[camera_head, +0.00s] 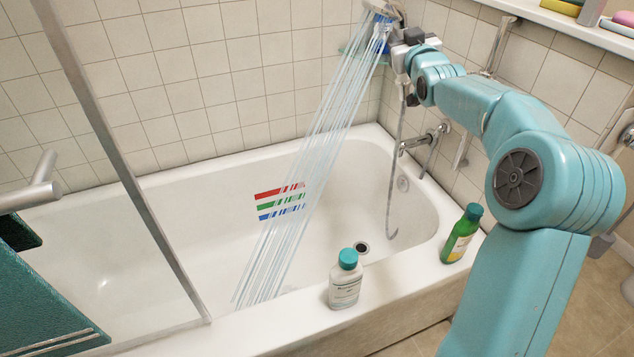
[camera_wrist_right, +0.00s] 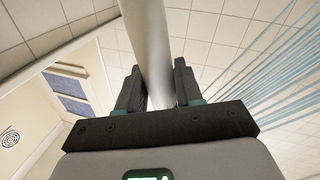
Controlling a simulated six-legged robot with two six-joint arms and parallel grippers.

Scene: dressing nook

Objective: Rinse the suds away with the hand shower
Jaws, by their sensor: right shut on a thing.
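My right gripper (camera_head: 402,48) is up by the tiled wall at the tap end of the tub. In the right wrist view its two fingers (camera_wrist_right: 160,92) are shut on the pale handle (camera_wrist_right: 146,40) of the hand shower. The shower head (camera_head: 383,8) is at the top edge of the head view, partly cut off. Water jets (camera_head: 320,130) run from it down and left into the white bathtub (camera_head: 215,195). Red, green and blue stripes (camera_head: 268,206) show on the tub's far inner wall, broken up toward their right end, beside the jets. I cannot make out white foam. My left gripper is out of view.
A white bottle (camera_head: 345,283) and a green bottle (camera_head: 462,236) stand on the tub's near rim. The shower hose (camera_head: 396,160) hangs into the tub near the tap (camera_head: 425,140). A glass screen's frame (camera_head: 130,180) crosses the left side. A shelf (camera_head: 570,25) is at upper right.

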